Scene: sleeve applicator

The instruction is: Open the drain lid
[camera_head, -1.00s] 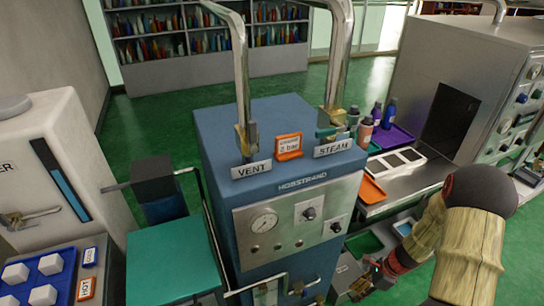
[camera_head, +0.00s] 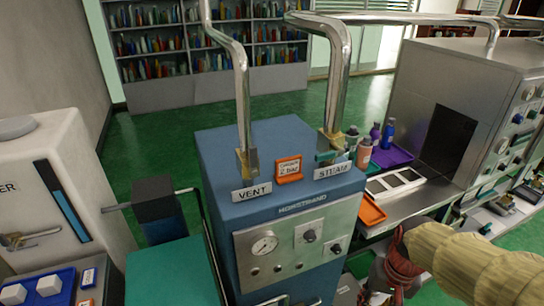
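The blue steam cabinet (camera_head: 220,165) marked HOBSTRAND stands in the middle. It has VENT (camera_head: 251,193) and STEAM (camera_head: 332,170) labels, and a steel front panel (camera_head: 290,245) with a round gauge (camera_head: 264,245). I cannot make out a drain lid; the cabinet's lower front is cut off by the bottom edge. My arm comes in from the lower right in a beige sleeve. My gripper end (camera_head: 394,278), with dark red around it, is right of the cabinet front and low in the picture. Its fingers are not clear.
Two steel pipes rise from the cabinet top. A teal-topped unit (camera_head: 172,272) stands at its left, beside a white cabinet (camera_head: 85,150) and a blue tray (camera_head: 65,272). At right are a steel oven (camera_head: 415,110), bottles (camera_head: 388,134) and an orange tray (camera_head: 371,212). Green floor lies behind.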

